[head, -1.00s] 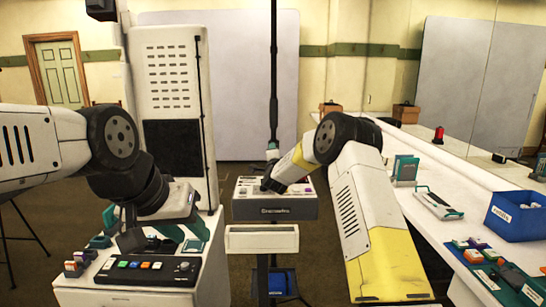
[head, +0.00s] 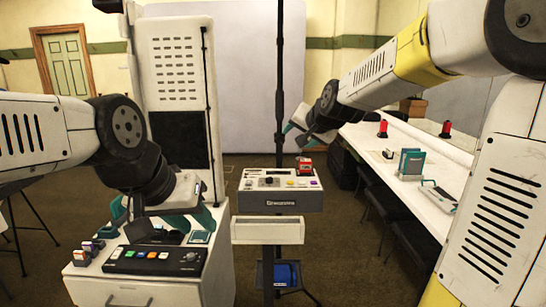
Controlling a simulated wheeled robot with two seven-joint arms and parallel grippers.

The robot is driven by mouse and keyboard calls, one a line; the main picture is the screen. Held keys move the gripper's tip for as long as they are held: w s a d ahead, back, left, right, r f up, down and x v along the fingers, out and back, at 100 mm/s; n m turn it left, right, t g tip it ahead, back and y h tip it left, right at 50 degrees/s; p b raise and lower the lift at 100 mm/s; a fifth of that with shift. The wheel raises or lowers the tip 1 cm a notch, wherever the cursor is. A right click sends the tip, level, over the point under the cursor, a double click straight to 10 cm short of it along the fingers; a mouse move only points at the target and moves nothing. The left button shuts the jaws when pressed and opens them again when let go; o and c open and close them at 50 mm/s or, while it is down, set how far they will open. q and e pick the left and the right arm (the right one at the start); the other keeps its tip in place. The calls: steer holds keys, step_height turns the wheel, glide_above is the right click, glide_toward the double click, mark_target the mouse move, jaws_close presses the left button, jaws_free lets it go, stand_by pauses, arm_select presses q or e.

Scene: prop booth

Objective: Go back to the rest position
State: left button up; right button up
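My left gripper (head: 165,225) is over the white cabinet at the left. Its teal fingers are spread, with nothing visible between them, above the back of the black button panel (head: 152,260). My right gripper (head: 296,134) is raised above and behind the grey console (head: 281,202), clear of it. Its teal fingers look apart and empty, but they are small and partly hidden by the wrist. A small red and white block (head: 305,164) stands on the console's top at the back right.
The white cabinet (head: 215,265) bears small coloured blocks (head: 82,255) at its left. The right-hand white table (head: 410,195) holds a teal-and-grey item (head: 411,163) and red lamps (head: 383,129). A blue bin (head: 286,275) sits low under the console.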

steer(key=s+d+f+n+g, duration=0.1)
steer(key=s+d+f, duration=0.1)
steer(key=s, duration=0.8)
steer(key=s+d+f+n+g, duration=0.2)
steer(key=s+f, duration=0.1)
steer(key=s, duration=0.7)
steer(key=s+d+f+n+g+h, duration=0.1)
steer(key=s+d+f+n+g, duration=0.1)
steer(key=s, duration=0.8)
steer(key=shift+s+d+f, duration=0.15)
steer(key=shift+d+f, duration=0.2)
steer(key=shift+d, duration=0.05)
